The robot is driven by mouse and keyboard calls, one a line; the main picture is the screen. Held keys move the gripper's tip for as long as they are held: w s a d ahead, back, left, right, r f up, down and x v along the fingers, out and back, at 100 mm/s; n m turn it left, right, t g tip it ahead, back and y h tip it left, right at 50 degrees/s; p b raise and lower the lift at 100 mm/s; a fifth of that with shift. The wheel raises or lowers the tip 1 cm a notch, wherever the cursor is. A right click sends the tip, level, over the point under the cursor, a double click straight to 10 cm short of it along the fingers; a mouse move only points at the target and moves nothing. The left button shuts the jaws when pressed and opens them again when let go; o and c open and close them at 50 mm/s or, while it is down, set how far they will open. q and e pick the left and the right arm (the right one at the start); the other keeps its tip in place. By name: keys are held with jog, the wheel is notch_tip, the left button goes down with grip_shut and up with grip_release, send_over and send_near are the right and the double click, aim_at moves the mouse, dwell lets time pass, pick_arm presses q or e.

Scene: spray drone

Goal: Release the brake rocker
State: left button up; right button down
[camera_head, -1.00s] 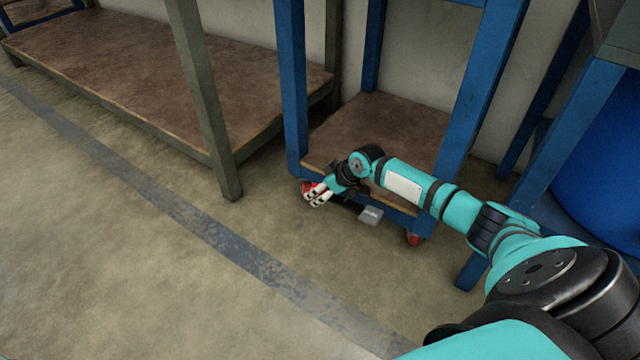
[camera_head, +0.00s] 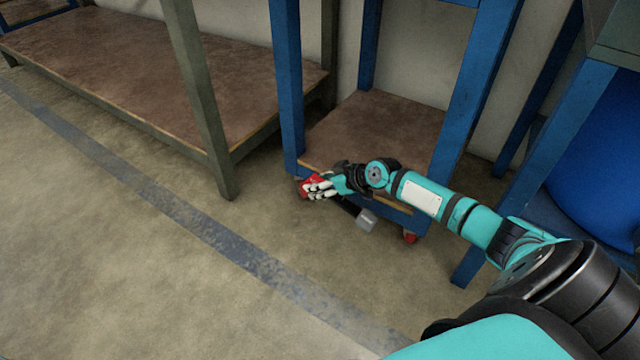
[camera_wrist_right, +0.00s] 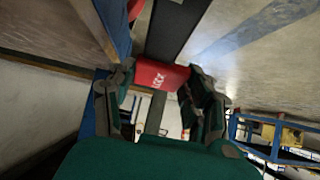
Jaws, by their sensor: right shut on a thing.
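The brake rocker is a dark bar under the low front edge of a blue-legged cart. A red pad (camera_wrist_right: 162,76) with white marking is at one end, and a grey pad (camera_head: 367,220) is at the other. In the head view the red pad (camera_head: 307,188) is at the left end, partly covered by my fingers. My right gripper (camera_head: 320,187) is shut on the red pad. In the right wrist view its dark fingers (camera_wrist_right: 160,90) sit on both sides of the pad. The grey pad looks tilted. My left gripper is not in view.
The cart has a brown lower shelf (camera_head: 365,125), blue legs (camera_head: 288,90) and a red caster (camera_head: 410,238). A long low brown shelf (camera_head: 150,80) with a grey-green post stands to the left. A blue drum (camera_head: 605,160) is at the right. The front floor is clear.

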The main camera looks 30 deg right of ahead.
jog(key=shift+s+d+f, duration=0.1)
jog(key=c, duration=0.8)
grip_release()
jog(key=shift+s, duration=0.1)
jog(key=v, duration=1.2)
